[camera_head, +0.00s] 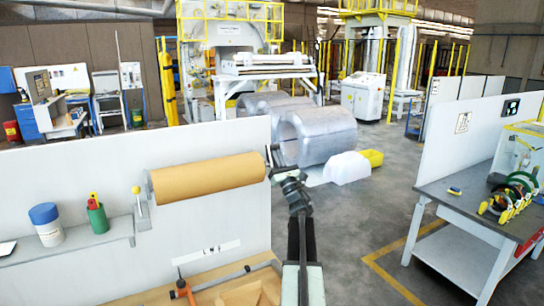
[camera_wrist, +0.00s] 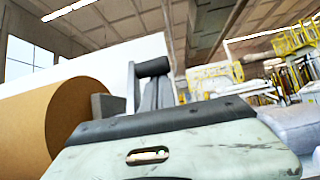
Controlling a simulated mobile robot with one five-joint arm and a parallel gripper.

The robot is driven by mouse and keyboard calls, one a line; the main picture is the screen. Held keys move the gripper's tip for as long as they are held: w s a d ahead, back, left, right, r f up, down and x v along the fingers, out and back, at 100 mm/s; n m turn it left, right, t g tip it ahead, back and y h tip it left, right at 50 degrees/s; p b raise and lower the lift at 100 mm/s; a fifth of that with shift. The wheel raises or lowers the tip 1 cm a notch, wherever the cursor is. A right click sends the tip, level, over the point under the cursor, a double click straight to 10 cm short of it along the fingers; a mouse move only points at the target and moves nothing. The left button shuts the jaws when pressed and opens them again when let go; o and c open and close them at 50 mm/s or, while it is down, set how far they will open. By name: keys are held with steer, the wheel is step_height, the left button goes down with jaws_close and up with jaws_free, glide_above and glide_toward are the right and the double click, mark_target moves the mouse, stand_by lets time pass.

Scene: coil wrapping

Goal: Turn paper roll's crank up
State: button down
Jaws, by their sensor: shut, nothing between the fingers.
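The brown paper roll (camera_head: 208,179) is mounted level on a white panel in the head view. Its crank, a pale lever with a yellow knob (camera_head: 137,190), is at the roll's left end, with the knob at the upper end of the lever. My gripper (camera_head: 272,153) is beside the roll's right end, on the far side from this crank. Its fingers look shut and hold nothing. The wrist view shows the roll's round end (camera_wrist: 75,120) at the left and my gripper (camera_wrist: 152,75) just right of it. I cannot tell whether they touch.
A shelf (camera_head: 70,243) left of the roll holds a blue-lidded white container (camera_head: 47,224) and a green cup (camera_head: 97,217). A wooden box (camera_head: 245,292) sits below the roll. A workbench (camera_head: 460,212) with tools stands at the right. Open floor lies between.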

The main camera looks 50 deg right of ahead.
steer(key=shift+s+d+r, duration=0.1)
steer(key=shift+s+r, duration=0.05)
steer(key=shift+s, duration=0.45)
stand_by(0.6)
